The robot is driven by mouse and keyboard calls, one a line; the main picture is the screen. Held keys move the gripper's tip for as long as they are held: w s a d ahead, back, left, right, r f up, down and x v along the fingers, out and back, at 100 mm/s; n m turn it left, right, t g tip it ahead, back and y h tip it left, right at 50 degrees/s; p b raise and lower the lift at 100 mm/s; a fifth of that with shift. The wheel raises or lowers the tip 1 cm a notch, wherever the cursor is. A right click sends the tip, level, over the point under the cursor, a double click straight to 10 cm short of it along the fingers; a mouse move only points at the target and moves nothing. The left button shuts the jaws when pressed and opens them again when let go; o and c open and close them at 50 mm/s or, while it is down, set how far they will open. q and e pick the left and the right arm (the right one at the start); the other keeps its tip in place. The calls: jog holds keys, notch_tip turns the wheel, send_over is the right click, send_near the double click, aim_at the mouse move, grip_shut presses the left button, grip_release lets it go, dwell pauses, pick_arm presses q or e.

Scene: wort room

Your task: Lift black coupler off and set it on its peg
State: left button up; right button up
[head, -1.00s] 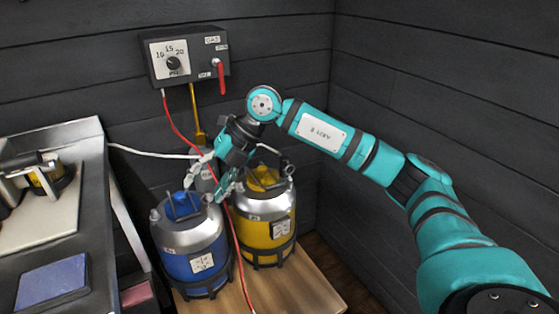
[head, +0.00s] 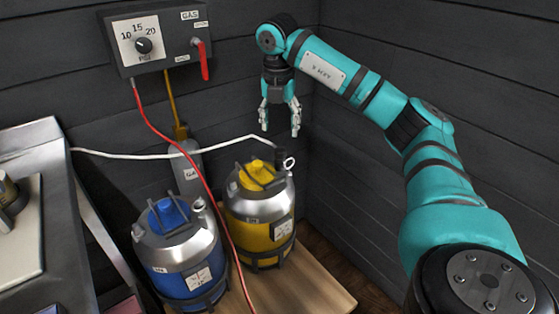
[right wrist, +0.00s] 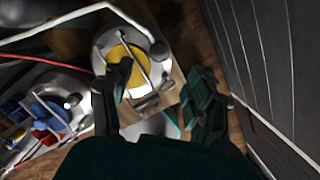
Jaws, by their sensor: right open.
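The black coupler (head: 279,155) sits on top of the yellow keg (head: 262,205) at its back right side, with the white hose running to it and a pale ring (head: 289,162) beside it. In the right wrist view, a dark rounded end (right wrist: 158,49) shows where the white hose meets the yellow keg. My right gripper (head: 280,122) is open and empty, pointing down above and behind the coupler, apart from it. Its fingers (right wrist: 158,100) frame the keg's right side in the wrist view. I cannot make out a peg. My left gripper is not in view.
A blue keg (head: 183,255) stands left of the yellow one on a wooden platform (head: 315,285). A red hose (head: 213,190) hangs from the gas panel (head: 158,40) in front of the kegs. A grey cylinder (head: 188,172) stands behind. Dark walls close the corner; a steel counter (head: 55,215) is at left.

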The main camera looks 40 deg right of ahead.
aim_at(280, 149)
jog(key=f, duration=0.3)
jog(key=f+b, duration=0.1)
jog(key=f, duration=0.2)
jog(key=w+d+f, duration=0.1)
jog(key=f, duration=0.2)
jog(key=shift+w+d+f, duration=0.1)
jog(key=shift+f, duration=0.3)
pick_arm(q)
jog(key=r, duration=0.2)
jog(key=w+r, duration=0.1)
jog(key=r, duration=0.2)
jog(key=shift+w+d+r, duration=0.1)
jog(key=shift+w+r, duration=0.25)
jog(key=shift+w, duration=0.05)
